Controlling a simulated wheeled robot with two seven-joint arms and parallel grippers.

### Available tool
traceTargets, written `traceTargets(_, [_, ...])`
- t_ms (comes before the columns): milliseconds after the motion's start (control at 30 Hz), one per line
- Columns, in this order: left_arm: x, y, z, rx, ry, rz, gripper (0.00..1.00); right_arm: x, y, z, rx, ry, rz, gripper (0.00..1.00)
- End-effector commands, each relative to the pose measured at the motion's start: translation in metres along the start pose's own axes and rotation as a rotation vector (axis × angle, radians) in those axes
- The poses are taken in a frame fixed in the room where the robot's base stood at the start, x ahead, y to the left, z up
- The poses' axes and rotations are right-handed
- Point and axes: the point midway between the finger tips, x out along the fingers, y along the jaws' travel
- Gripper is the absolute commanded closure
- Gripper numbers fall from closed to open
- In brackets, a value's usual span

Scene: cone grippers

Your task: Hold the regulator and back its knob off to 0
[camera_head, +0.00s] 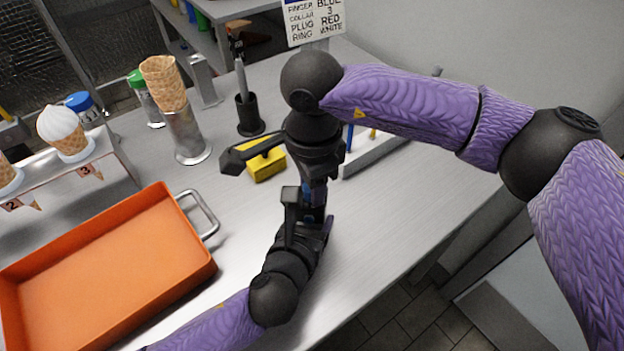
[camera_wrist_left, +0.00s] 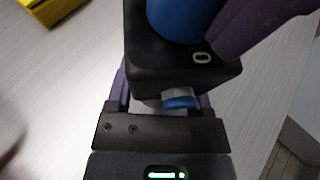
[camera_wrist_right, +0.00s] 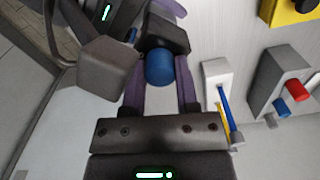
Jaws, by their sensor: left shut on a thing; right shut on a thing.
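The regulator is a dark block with a blue knob and shows best in the wrist views. In the left wrist view its body (camera_wrist_left: 170,62) carries a white 0 mark beside the blue knob (camera_wrist_left: 182,14); a pointer mark on the knob is not visible. My left gripper (camera_head: 309,212) is shut on the body from below. My right gripper (camera_head: 314,182) comes down from above, its purple fingers on both sides of the knob (camera_wrist_right: 159,67), shut on it. In the head view the grippers hide most of the regulator, which is held above the counter.
An orange tray (camera_head: 205,262) with a metal handle lies at the left. A cone stack in a metal holder (camera_head: 186,135), a black stand (camera_head: 249,116) and a yellow block (camera_head: 266,165) stand behind the grippers. A grey rack (camera_head: 375,152) is behind right. The front right counter is clear.

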Motion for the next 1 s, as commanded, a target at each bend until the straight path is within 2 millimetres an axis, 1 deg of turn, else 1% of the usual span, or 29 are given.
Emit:
traceTargets(200, [-0.0001, 0.0, -0.0006, 0.001, 0.002, 0.0, 1.0, -0.0005, -0.0003, 0.0001, 0.094, 0.001, -0.001, 1.0])
traceTargets(400, [-0.0001, 0.0, -0.0007, 0.001, 0.002, 0.0, 1.0, -0.0005, -0.0003, 0.0001, 0.139, 0.001, -0.002, 1.0])
traceTargets(867, [-0.0001, -0.0001, -0.0008, 0.001, 0.002, 0.0, 1.0, -0.0006, -0.0004, 0.0001, 0.151, 0.001, -0.002, 1.0])
traceTargets(900, [-0.0001, -0.0001, -0.0008, 0.001, 0.002, 0.0, 1.0, -0.0006, -0.0004, 0.0001, 0.151, 0.001, -0.002, 0.6])
traceTargets(967, [-0.0001, -0.0001, -0.0008, 0.001, 0.002, 0.0, 1.0, -0.0006, -0.0004, 0.0001, 0.151, 0.001, -0.002, 0.47])
traceTargets(1000, [-0.0001, -0.0001, -0.0007, 0.001, 0.002, 0.0, 1.0, -0.0005, -0.0004, 0.0001, 0.151, 0.001, -0.002, 0.39])
